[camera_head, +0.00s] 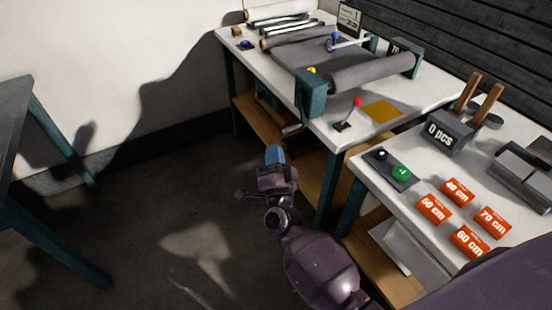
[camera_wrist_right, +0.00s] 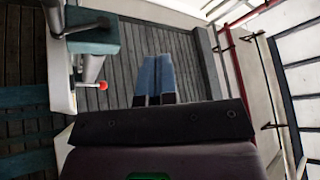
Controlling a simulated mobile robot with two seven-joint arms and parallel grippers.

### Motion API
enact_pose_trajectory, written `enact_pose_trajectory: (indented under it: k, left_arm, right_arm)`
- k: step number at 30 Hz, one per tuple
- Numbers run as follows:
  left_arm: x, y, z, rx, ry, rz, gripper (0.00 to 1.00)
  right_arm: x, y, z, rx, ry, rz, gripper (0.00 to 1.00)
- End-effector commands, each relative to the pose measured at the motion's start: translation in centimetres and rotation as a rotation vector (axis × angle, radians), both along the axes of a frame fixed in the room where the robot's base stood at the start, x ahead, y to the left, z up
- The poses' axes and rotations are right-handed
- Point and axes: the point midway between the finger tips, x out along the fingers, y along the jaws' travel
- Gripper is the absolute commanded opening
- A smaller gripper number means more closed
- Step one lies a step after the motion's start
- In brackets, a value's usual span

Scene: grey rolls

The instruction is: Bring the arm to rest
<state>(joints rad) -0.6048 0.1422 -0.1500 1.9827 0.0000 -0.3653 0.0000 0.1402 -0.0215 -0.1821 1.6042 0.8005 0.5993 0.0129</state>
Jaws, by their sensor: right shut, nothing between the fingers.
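My right arm reaches up from the bottom of the head view. Its gripper (camera_head: 275,155) has blue fingertips and hangs over the floor, left of the white-topped tables and apart from them. In the right wrist view the two blue fingers (camera_wrist_right: 154,80) lie side by side, shut with nothing between them. My left gripper does not show in either view.
The roll table (camera_head: 420,97) carries a grey roll (camera_head: 372,73) and a red-knobbed lever (camera_head: 357,101). The nearer table (camera_head: 370,182) holds orange length blocks (camera_head: 434,208) and a counter box (camera_head: 447,133). A dark table (camera_head: 15,100) stands at left. The floor (camera_head: 150,230) between is clear.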

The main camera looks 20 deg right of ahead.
Motion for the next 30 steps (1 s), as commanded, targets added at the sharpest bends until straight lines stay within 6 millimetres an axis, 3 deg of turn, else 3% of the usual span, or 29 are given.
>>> enact_pose_trajectory:
  k: [21, 26, 30]
  left_arm:
    - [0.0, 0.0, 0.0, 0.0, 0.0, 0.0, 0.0]
    - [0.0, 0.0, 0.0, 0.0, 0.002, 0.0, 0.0]
    - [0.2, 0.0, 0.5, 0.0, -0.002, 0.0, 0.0]
  right_arm:
    - [0.1, 0.4, -0.1, -0.023, 0.017, 0.024, 0.0]
    - [0.7, 2.1, -0.3, -0.099, 0.076, 0.108, 0.0]
    - [0.8, 4.1, 0.6, -0.284, 0.15, 0.217, 0.0]
